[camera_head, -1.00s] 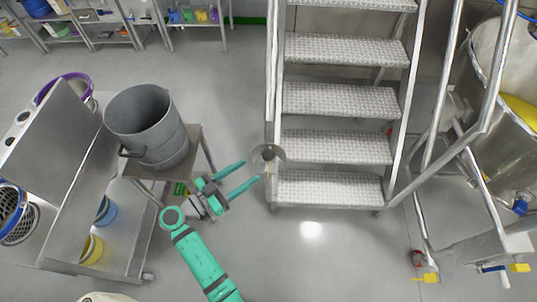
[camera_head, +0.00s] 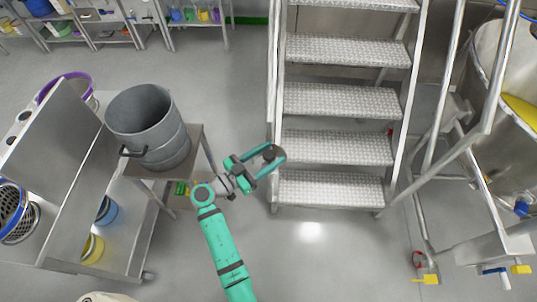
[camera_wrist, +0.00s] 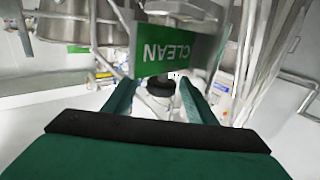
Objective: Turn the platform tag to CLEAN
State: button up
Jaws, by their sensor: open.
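The platform tag shows in the head view as a small round disc with a dark knob (camera_head: 269,154) at the foot of the stair's left rail. In the wrist view a green plate (camera_wrist: 165,50) carries the word CLEAN, which appears upside down, and a dark knob (camera_wrist: 158,86) shows just below it. My gripper (camera_head: 277,153) is open, with its teal fingers on either side of the knob. In the wrist view the gripper (camera_wrist: 157,92) also has the knob between its fingertips. I cannot tell whether the fingers touch it. The tag's front is too small to read in the head view.
Metal stairs (camera_head: 340,98) rise just right of my gripper. A grey bucket (camera_head: 148,125) stands on a small stand to the left, beside a steel trolley (camera_head: 125,235). A steel vessel (camera_head: 505,110) and its frame stand at right. The front middle floor is clear.

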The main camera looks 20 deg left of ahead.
jog(key=shift+c, duration=0.2)
jog(key=shift+a, duration=0.1)
jog(key=c, duration=1)
